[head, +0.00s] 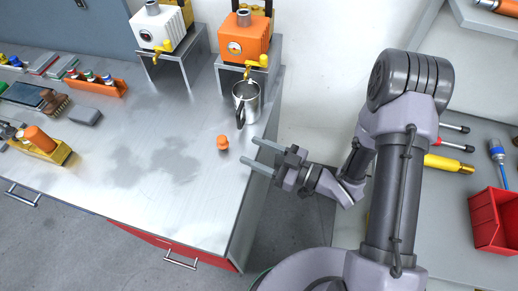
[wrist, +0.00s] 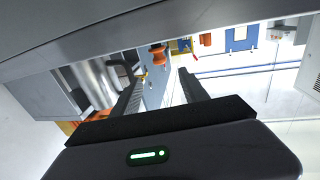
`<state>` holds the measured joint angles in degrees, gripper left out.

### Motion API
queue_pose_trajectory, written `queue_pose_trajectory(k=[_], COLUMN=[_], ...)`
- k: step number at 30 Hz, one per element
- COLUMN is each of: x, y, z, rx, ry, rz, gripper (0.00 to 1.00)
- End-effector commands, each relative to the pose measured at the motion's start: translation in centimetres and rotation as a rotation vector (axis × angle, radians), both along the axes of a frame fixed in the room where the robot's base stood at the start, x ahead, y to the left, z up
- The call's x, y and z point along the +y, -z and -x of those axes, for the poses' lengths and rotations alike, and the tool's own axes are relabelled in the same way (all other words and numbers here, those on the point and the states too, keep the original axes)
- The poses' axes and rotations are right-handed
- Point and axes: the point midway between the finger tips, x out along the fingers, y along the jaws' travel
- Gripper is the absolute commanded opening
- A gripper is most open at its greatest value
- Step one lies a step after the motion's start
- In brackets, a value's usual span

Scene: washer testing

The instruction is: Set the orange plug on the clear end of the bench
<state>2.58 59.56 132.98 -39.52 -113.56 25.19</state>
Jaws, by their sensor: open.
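The orange plug (head: 222,143) stands on the grey metal bench (head: 190,210), near its right edge and just in front of the steel mug (head: 246,103). My gripper (head: 251,152) is open and empty, a short way to the right of the plug, with its two fingers pointing toward it. The fingers do not touch the plug. In the wrist view the picture looks upside down; the plug (wrist: 158,54) appears beyond and between the open fingers (wrist: 161,76). The mug (wrist: 98,84) is left of the fingers there.
An orange machine (head: 247,39) and a white machine (head: 160,25) stand on metal stands at the back. A brush (head: 55,104), an orange rack (head: 96,87) and a yellow tool (head: 42,147) lie at the left. The bench's front middle is bare.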

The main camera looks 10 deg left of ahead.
Motion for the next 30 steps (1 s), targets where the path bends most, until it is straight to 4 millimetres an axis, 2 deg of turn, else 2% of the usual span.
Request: queue_pose_trajectory(k=[3, 8, 11, 14, 15, 17, 19, 20, 22, 23, 24, 26, 27, 30], x=[-1.0, -1.3, -1.9, -5.2, -7.5, -11.5, -16.2, -18.0, -21.5, -22.6, -23.5, -23.8, -23.4, -21.2], y=[-0.1, 0.0, -0.4, -2.3, -3.8, -6.6, -10.3, -11.8, -15.1, -16.3, -17.6, -18.9, -19.5, -20.2], z=[0.3, 0.3, -2.6, -9.0, -11.4, -13.7, -14.2, -13.7, -11.0, -9.2, -6.6, -2.2, 0.7, 6.8], rx=[0.0, -0.001, -0.005, 0.013, 0.036, 0.092, 0.188, 0.239, 0.383, 0.454, 0.558, 0.718, 0.82, 1.032], ry=[0.001, 0.003, 0.077, 0.301, 0.422, 0.611, 0.824, 0.91, 1.086, 1.15, 1.218, 1.281, 1.298, 1.279], rz=[0.0, 0.004, 0.1, 0.316, 0.404, 0.508, 0.58, 0.597, 0.599, 0.586, 0.559, 0.5, 0.458, 0.363], gripper=[0.52, 0.52, 0.52, 0.52, 0.52, 0.52, 0.52, 0.52, 0.52, 0.52, 0.52, 0.52, 0.52, 0.52])
